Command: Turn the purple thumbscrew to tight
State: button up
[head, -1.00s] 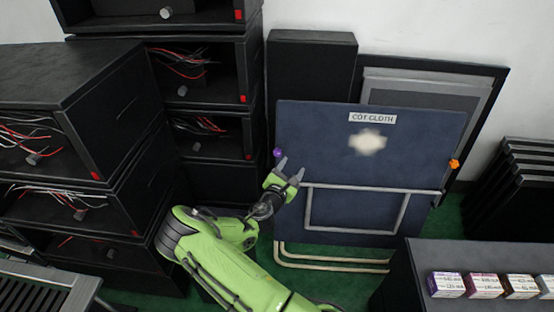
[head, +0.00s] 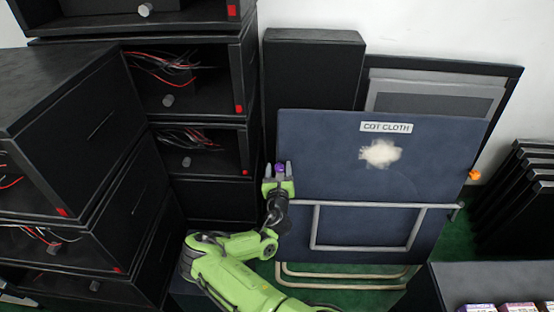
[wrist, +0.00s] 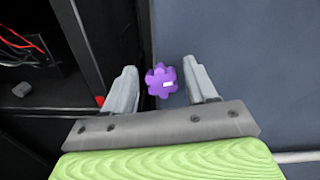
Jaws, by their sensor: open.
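The purple thumbscrew (head: 280,169) is at the left edge of the dark blue cot cloth panel (head: 330,150). In the wrist view the thumbscrew (wrist: 161,81) is a lobed knob with a small white mark on its right side. My gripper (head: 279,172) is open, with one finger on each side of the knob. How deep the knob sits between the fingers is hard to tell.
An orange knob (head: 474,175) is at the panel's right edge. A grey tubular frame (head: 316,228) crosses the panel's lower front. Black cabinets with red and white wires (head: 165,75) stand close on the left. A dark counter (head: 490,280) is at lower right.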

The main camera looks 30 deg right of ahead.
jog(key=shift+w+d, duration=0.35)
jog(key=shift+w, duration=0.05)
jog(key=shift+r, duration=0.15)
jog(key=c, duration=1)
jog(key=shift+o, duration=0.2)
